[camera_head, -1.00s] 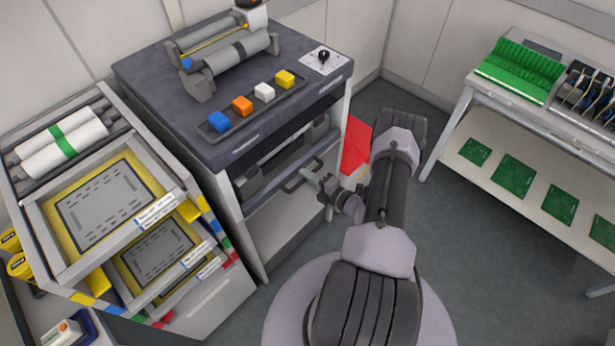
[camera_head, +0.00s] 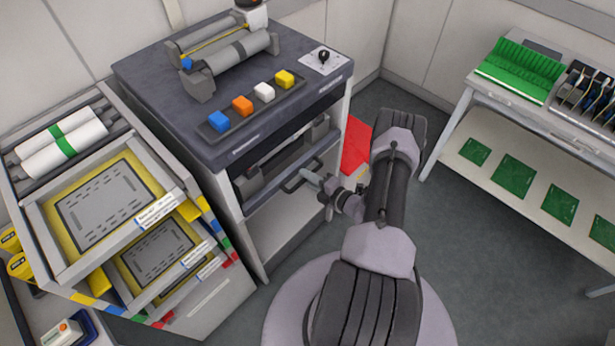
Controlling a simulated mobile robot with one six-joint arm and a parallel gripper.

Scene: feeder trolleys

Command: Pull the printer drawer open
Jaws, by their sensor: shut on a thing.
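The printer (camera_head: 140,75) is a dark-topped cabinet left of centre with a row of coloured blocks on top. Its drawer (camera_head: 262,196) is at the front opening below the top, and its front edge appears about level with the cabinet front. A dark bar handle (camera_head: 291,184) sticks out from the drawer front. My gripper (camera_head: 312,179) is at the right part of this handle, shut on it. The fingertips are small here and partly merge with the handle.
A trolley (camera_head: 75,262) with framed stencils and white rolls stands at the left. A bench (camera_head: 460,103) with green boards stands at the right. A red mat (camera_head: 355,145) lies behind my arm. Grey floor (camera_head: 480,255) is clear between them.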

